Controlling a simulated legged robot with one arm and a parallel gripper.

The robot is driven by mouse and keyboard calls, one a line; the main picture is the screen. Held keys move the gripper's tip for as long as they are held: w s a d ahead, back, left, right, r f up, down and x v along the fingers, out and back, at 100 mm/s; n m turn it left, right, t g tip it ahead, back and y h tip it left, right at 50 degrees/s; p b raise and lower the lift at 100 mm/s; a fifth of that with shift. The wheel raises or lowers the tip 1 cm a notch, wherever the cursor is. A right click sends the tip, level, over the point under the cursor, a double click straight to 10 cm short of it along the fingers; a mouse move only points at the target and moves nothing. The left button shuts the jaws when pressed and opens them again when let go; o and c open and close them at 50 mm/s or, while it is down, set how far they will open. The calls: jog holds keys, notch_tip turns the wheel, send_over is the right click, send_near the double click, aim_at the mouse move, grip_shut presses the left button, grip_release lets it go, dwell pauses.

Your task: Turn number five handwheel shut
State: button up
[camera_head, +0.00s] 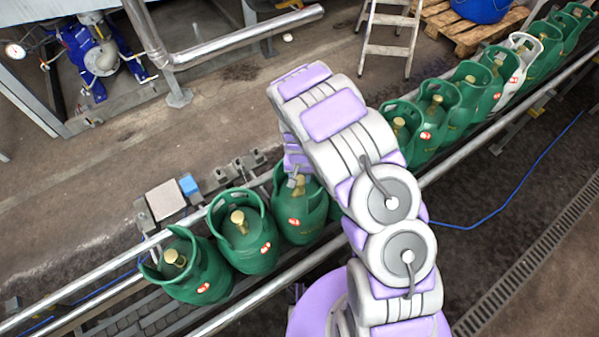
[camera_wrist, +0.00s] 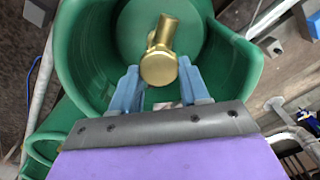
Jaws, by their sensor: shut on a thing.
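Green gas cylinders with open collars stand in a row on the conveyor. My gripper (camera_head: 294,172) reaches down into the collar of one green cylinder (camera_head: 296,216), the third from the left end. In the wrist view, my gripper (camera_wrist: 159,76) has its two blue-grey fingers on either side of the round brass handwheel (camera_wrist: 158,68), shut on it. The brass valve body stands behind the handwheel inside the green collar (camera_wrist: 85,50). The cylinders carry red labels, but their numbers are too small to read. My arm hides part of the row.
Two more green cylinders (camera_head: 250,237) stand close on the left. Several others and a white one (camera_head: 517,68) stand at the upper right. Metal rails (camera_head: 262,293) run along the conveyor. A stepladder (camera_head: 388,48) and pallet (camera_head: 470,24) stand beyond.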

aim_at(300, 178)
jog(key=m+p, duration=0.1)
jog(key=m, duration=0.3)
jog(key=shift+m, duration=0.3)
jog(key=shift+d+m+p, duration=0.1)
jog(key=shift+m+p, duration=0.4)
jog(key=shift+m, duration=1.4)
jog(key=o, duration=1.1)
jog(key=shift+c, duration=0.2)
notch_tip(300, 178, up, 17)
jog(key=p, duration=0.1)
jog(key=shift+r+p, duration=0.15)
jog(key=shift+p, duration=0.25)
